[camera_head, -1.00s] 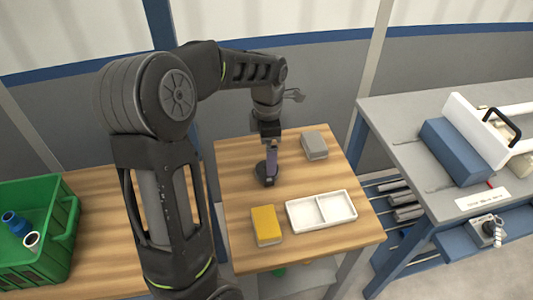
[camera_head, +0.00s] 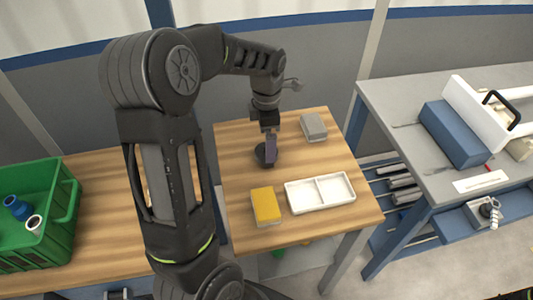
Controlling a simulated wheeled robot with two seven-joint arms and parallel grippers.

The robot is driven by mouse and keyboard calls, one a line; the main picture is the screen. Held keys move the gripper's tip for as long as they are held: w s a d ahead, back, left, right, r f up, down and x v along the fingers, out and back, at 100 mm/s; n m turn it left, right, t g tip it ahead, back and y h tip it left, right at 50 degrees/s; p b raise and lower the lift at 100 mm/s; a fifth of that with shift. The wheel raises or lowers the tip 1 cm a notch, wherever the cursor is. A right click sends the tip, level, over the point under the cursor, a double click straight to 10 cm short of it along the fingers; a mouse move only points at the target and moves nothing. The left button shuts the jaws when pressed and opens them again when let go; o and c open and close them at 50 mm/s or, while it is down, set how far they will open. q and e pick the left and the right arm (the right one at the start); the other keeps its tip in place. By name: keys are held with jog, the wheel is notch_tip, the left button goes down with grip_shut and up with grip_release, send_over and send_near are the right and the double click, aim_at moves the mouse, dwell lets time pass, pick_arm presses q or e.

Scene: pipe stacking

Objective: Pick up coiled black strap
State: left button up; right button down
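The coiled black strap (camera_head: 261,155) is a small dark round shape on the wooden table (camera_head: 236,181), left of its middle. My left gripper (camera_head: 270,159) points down right at the strap, and its fingers cover part of it. The fingers appear as one dark purplish-grey bar seen from the side, so the gap between them is hidden. I cannot tell whether they grip the strap or only stand against it. My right gripper is not in view.
On the same table are a grey box (camera_head: 313,127), a yellow sponge-like block (camera_head: 266,205) and a white two-part tray (camera_head: 320,193). A green crate (camera_head: 60,238) stands at left. A grey workbench (camera_head: 395,112) with a blue-and-white fixture (camera_head: 452,134) is at right.

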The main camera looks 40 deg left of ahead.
pick_arm(q)
notch_tip(320, 180, down, 5)
jog(key=shift+f+p, duration=0.1)
jog(key=shift+p, duration=0.4)
jog(key=shift+c, duration=0.5)
jog(key=c, duration=1.4)
jog(key=shift+a+r, duration=0.1)
jog(key=shift+r, duration=0.1)
notch_tip(320, 180, up, 10)
jog(key=b, duration=0.1)
jog(key=shift+f, duration=0.15)
